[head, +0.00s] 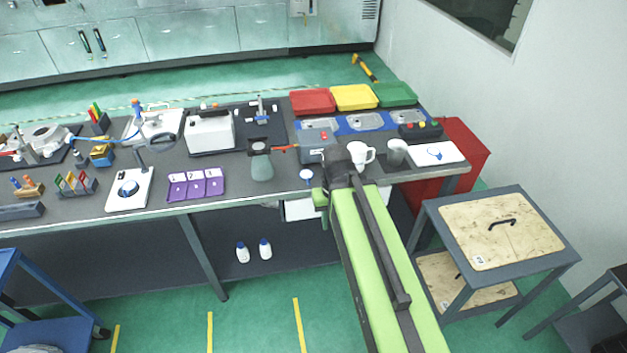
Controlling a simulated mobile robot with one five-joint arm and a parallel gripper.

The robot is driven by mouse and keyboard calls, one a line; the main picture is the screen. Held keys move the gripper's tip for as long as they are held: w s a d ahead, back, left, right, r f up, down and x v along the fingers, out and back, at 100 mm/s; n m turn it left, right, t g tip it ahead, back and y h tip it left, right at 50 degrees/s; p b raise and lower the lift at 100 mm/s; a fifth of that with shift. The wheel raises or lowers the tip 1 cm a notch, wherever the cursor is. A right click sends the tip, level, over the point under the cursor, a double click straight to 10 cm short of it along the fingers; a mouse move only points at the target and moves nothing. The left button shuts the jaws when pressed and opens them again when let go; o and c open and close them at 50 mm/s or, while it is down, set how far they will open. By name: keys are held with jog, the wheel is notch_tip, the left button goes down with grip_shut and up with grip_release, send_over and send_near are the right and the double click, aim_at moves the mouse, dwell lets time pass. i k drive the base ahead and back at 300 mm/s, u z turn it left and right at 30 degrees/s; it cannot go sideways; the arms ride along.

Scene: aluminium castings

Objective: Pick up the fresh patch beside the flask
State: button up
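A grey-green flask-like vessel (262,169) with a dark top stands upright near the front of the long grey bench. A small white round piece with a blue edge (306,174) is to its right, apart from it. It may be the fresh patch, but it is too small to be sure. My green arm reaches from the bottom of the view up to the bench. Its dark wrist (340,168) is right of the white piece, close to the front edge. The fingers are not clearly visible, and whether they hold anything cannot be told.
A white mug (360,156) and a grey cup (396,152) stand right of my wrist. A purple tray (196,185) lies left of the flask. Red (312,101), yellow (354,97) and green trays (394,94) are behind. A wooden-topped table (500,232) stands at the right.

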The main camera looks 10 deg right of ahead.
aim_at(306, 174)
jog(key=u, duration=0.2)
jog(key=i, duration=0.9)
jog(key=u, duration=1)
jog(key=k, duration=0.55)
jog(key=u, duration=0.05)
jog(key=i, duration=0.45)
jog(key=u, duration=0.1)
